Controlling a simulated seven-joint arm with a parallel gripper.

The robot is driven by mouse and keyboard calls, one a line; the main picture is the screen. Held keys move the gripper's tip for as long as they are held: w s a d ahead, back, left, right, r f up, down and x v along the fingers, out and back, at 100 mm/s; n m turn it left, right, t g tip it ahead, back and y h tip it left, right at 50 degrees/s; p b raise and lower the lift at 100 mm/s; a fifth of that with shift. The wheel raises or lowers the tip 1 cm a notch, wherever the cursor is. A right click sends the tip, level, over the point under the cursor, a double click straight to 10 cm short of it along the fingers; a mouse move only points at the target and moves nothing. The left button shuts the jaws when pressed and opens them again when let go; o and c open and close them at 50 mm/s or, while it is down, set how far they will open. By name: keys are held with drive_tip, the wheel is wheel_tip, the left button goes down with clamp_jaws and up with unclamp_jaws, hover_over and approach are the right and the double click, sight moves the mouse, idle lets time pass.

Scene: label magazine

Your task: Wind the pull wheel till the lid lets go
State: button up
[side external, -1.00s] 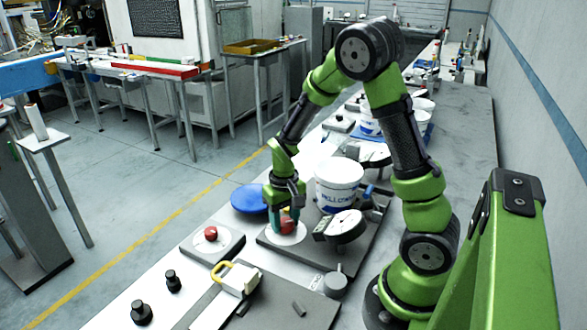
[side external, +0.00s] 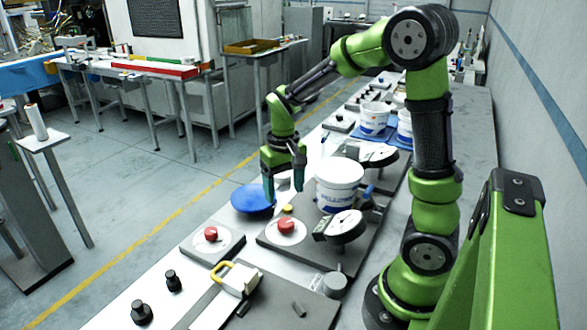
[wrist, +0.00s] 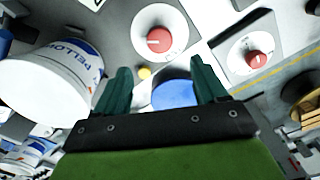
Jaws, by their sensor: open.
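A red knob on a round white dial (side external: 286,226) sits on the grey base plate beside a white bucket (side external: 338,190); it also shows in the wrist view (wrist: 158,40). A second red knob (side external: 211,234) on a white dial sits on a separate plate to the left. I cannot tell from markings which is the pull wheel. A blue disc (side external: 250,203), perhaps a lid, lies behind the knobs. My gripper (side external: 284,187) is open and empty, raised behind the nearer-bucket knob and beside the blue disc. It points downward, apart from both knobs.
A round gauge (side external: 346,226) stands in front of the bucket. A small yellow button (side external: 287,208) is behind the bucket-side knob. A yellow-handled clamp (side external: 236,276) and black knobs (side external: 141,312) are at the front. More buckets stand farther back.

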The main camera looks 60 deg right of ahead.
wheel_tip(320, 180, up, 7)
idle(0.3)
drive_tip(key=s+a+r+n+t+y, duration=0.1)
drive_tip(key=s+a+r+t, duration=0.1)
drive_tip(key=a, duration=0.4)
drive_tip(key=s+a+r+t+y, duration=0.1)
drive_tip(key=s+a+r+t, duration=0.2)
drive_tip(key=s+a+t, duration=0.2)
drive_tip(key=shift+s+a+n, duration=0.4)
drive_tip(key=shift+s+a, duration=0.35)
drive_tip(key=shift+s, duration=0.4)
